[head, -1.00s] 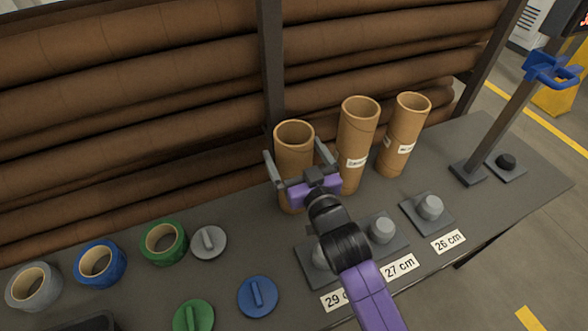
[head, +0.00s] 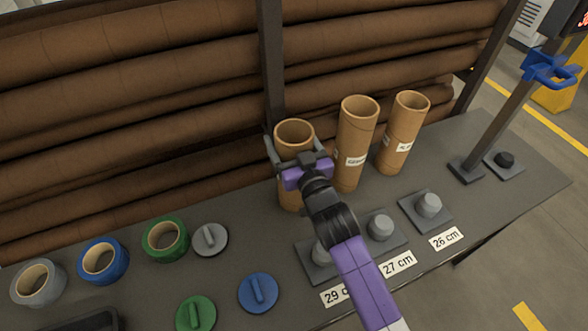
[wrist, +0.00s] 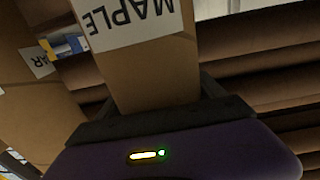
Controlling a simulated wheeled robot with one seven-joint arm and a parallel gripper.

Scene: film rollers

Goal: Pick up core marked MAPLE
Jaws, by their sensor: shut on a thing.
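The core marked MAPLE (head: 290,196) is a brown cardboard tube standing upright on the dark table, leftmost of three cores. Its MAPLE label (wrist: 130,18) shows upside down in the wrist view; in the head view my gripper hides it. My gripper (head: 295,150) is shut on this core, with one finger on each side near its upper part. Two more labelled cores stand to its right, a middle core (head: 352,140) and a right core (head: 402,130). Their label words are too small to read in the head view.
Grey pegs on square bases, including one (head: 381,228) by the 27 cm card (head: 398,264), stand in front of the cores. Tape rolls (head: 102,261) and round caps (head: 258,292) lie at left. Large brown rolls (head: 130,100) fill the rack behind. A post (head: 500,110) stands at right.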

